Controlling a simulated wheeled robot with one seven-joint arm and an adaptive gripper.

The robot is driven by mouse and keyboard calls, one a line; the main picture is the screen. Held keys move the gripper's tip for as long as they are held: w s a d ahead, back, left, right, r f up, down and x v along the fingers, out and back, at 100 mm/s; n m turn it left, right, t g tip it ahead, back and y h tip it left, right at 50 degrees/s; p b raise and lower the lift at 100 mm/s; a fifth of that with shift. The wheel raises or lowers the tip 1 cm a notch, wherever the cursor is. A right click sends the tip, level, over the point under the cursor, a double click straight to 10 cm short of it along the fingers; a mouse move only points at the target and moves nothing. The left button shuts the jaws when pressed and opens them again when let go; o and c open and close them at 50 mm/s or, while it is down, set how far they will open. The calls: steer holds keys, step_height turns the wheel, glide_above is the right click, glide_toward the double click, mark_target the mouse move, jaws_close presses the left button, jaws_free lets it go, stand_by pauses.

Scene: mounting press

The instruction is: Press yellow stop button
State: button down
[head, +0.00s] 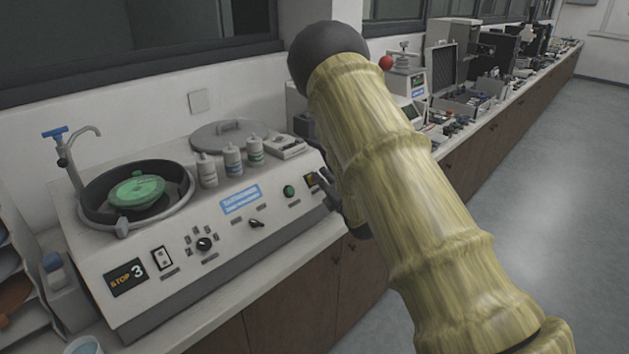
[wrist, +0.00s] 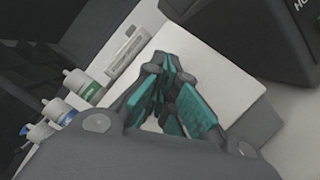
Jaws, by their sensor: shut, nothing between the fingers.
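A grey-white bench machine (head: 190,265) fills the left of the head view. Its front has a black panel with yellow "STOP" lettering and a 3 (head: 127,277), black knobs and a green button (head: 289,191). A small dark panel with a yellowish mark (head: 312,181) sits at its right end, beside my gripper. I cannot make out a separate yellow button. My gripper (head: 331,188) is partly hidden behind my arm at that right end. In the wrist view my gripper (wrist: 160,72) is shut and empty, its teal-padded fingers over a white surface; contact cannot be told.
White bottles (head: 233,160) stand on the machine's top beside a round lid. A green-topped bowl (head: 136,189) and a blue-handled tap are at left. A dark housing (wrist: 265,35) fills the wrist view's upper right. Equipment crowds the bench beyond; the floor (head: 540,200) is clear.

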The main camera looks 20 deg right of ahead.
steer(key=s+r, duration=0.1)
steer(key=s+d+r, duration=0.1)
steer(key=s, duration=0.1)
steer(key=s+r, duration=0.1)
steer(key=shift+s+d+r, duration=0.25)
steer(key=shift+d, duration=0.15)
stand_by(0.9)
steer(key=s+a+f+m+g+h, duration=0.1)
steer(key=s+a+f+m+g, duration=0.2)
steer(key=s+f+m, duration=0.55)
steer(key=s+a+f+m+g+h, duration=0.15)
steer(key=s+f+g, duration=0.35)
steer(key=f, duration=0.8)
steer(key=s+a+f+m+g, duration=0.2)
steer(key=s+a+f+m, duration=0.15)
steer(key=s+f, duration=0.55)
steer(key=s+a+f+m+g, duration=0.3)
steer(key=s, duration=0.6)
steer(key=s+a+f+m+g+y, duration=0.1)
steer(key=s+a+f+m+g, duration=0.2)
steer(key=s, duration=0.7)
steer(key=s+a+f+m+g, duration=0.3)
steer(key=s+a+f+m, duration=0.1)
steer(key=s, duration=0.6)
steer(key=shift+a+f+m, duration=0.25)
steer(key=shift+f+m, duration=0.2)
